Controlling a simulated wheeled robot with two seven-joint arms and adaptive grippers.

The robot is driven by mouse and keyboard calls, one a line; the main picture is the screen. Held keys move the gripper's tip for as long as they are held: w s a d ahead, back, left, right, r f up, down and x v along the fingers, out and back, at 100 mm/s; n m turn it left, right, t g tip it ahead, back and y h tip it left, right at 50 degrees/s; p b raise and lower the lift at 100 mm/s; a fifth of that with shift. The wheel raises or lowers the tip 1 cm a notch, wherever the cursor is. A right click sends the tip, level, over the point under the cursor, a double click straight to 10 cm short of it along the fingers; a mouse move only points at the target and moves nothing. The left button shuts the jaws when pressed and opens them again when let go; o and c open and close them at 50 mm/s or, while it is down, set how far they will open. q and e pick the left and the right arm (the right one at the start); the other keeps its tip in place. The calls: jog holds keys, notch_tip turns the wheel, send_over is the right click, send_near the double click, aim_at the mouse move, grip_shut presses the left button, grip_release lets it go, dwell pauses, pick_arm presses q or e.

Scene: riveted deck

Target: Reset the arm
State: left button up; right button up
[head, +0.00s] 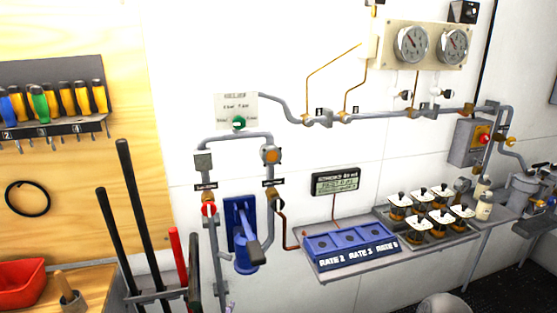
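Neither of my grippers shows in the head view, and I cannot tell the state of my arms from it. A rounded grey shape at the bottom edge, right of centre, is cut off, and I cannot tell what it is. On the white wall, a blue panel (240,232) carries a blue lever with a grey end, set among grey pipes. A blue block (350,243) with recesses and labels reading "RATE" sits on a grey shelf (400,262).
Several small white-topped jars (420,195) stand on a rack at the shelf's right. A small display (335,181) and two gauges (411,44) are on the wall. At left are a screwdriver rack (50,75), a red bin (20,283) and long black-handled tools (130,190).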

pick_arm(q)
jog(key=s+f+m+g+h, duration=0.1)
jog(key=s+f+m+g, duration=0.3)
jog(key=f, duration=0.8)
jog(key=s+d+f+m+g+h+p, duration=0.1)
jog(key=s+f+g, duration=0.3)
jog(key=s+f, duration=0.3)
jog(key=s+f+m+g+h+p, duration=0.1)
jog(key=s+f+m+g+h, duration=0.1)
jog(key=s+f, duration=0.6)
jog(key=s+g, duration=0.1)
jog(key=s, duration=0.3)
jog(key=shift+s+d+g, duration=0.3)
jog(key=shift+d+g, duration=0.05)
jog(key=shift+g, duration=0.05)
